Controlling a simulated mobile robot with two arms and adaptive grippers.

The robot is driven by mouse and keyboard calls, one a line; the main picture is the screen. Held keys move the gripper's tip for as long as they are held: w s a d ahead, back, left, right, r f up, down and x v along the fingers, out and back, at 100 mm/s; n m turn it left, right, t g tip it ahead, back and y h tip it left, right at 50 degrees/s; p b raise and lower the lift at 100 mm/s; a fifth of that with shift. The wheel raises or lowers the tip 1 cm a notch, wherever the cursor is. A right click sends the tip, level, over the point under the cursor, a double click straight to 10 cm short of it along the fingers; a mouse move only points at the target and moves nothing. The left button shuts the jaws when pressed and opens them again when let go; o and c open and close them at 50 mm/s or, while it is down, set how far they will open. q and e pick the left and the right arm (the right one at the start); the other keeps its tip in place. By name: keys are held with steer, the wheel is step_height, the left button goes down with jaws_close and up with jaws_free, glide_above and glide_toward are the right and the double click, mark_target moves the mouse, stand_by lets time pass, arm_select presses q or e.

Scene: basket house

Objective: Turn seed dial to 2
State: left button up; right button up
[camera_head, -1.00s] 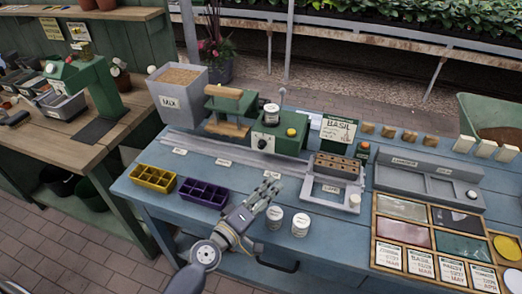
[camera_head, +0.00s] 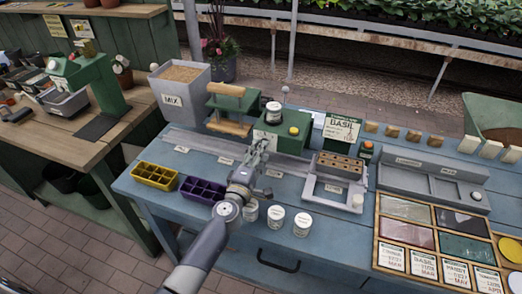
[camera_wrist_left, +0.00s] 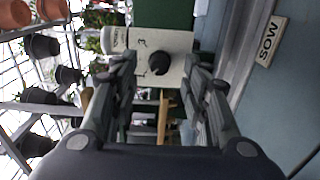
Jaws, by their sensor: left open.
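The green seeder machine (camera_head: 290,143) stands on the blue bench with a jar (camera_head: 273,112) and a yellow button on top. In the left wrist view its seed dial (camera_wrist_left: 160,63) is a black knob on a pale front plate with small marks around it. I cannot read the dial's setting. My left gripper (camera_head: 262,148) is open in front of the machine and hides the dial in the head view. In the left wrist view the dial shows between the two open fingers, beyond their tips, with nothing held. My right gripper is not in view.
A purple tray (camera_head: 203,190) and a yellow tray (camera_head: 154,173) lie to the left. A grey frame with a brown seed block (camera_head: 339,165) is right of the gripper. A green press (camera_head: 232,106) stands behind left.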

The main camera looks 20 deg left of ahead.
arm_select(q)
steer(key=shift+w, duration=1.2)
steer(key=shift+c, duration=0.2)
jaws_close()
steer(key=shift+m+p, duration=1.5)
steer(key=shift+m, duration=2.8)
